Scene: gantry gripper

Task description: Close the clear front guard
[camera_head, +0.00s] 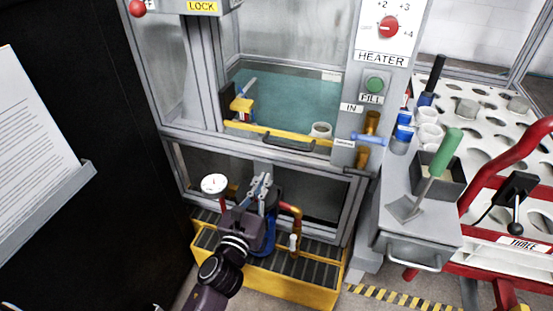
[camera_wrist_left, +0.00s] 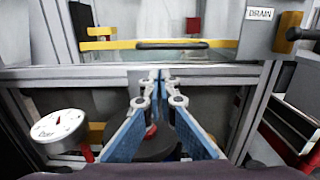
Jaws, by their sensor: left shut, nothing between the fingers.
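The clear front guard is hard to make out against the teal tank (camera_head: 285,95) behind it. A yellow bar (camera_head: 300,141) with a dark handle (camera_head: 282,138) runs across the bottom of the opening; the handle also shows in the left wrist view (camera_wrist_left: 172,44). I cannot tell how far the guard stands open. My left gripper (camera_head: 263,181) is shut and empty, below the yellow bar and in front of the lower cabinet opening. In the left wrist view its fingertips (camera_wrist_left: 160,75) point at the grey frame rail (camera_wrist_left: 210,74), below the handle. My right gripper is not in view.
A pressure gauge (camera_head: 214,184) and a copper pipe (camera_head: 292,211) flank my left gripper above a yellow-edged grate (camera_head: 300,285). A control panel with a red knob (camera_head: 389,27) stands at the right. A holed white rack (camera_head: 480,100) lies beyond.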

